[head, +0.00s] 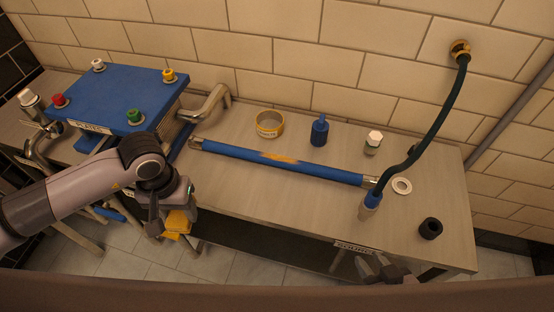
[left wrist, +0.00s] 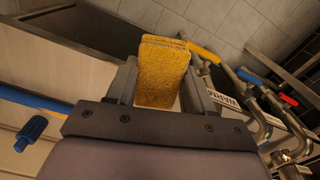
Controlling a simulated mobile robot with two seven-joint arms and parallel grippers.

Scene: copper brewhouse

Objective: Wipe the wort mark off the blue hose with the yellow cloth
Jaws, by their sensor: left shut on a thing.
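The blue hose (head: 330,173) lies across the steel bench with metal fittings at both ends. An orange-brown wort mark (head: 283,159) is on its upper side near the middle. Part of the hose (left wrist: 22,97) shows at the left of the left wrist view. My left gripper (head: 172,208) is shut on the yellow cloth (left wrist: 162,72), a thick folded pad. The cloth (head: 178,223) hangs off the bench's left front, apart from the hose. My right gripper (head: 377,264) is at the bench's front edge, its fingers apart and empty.
At right are a dark wall hose (head: 432,122), a white ring (head: 402,186) and a black collar (head: 430,229). A blue plate unit (head: 110,97) stands left.

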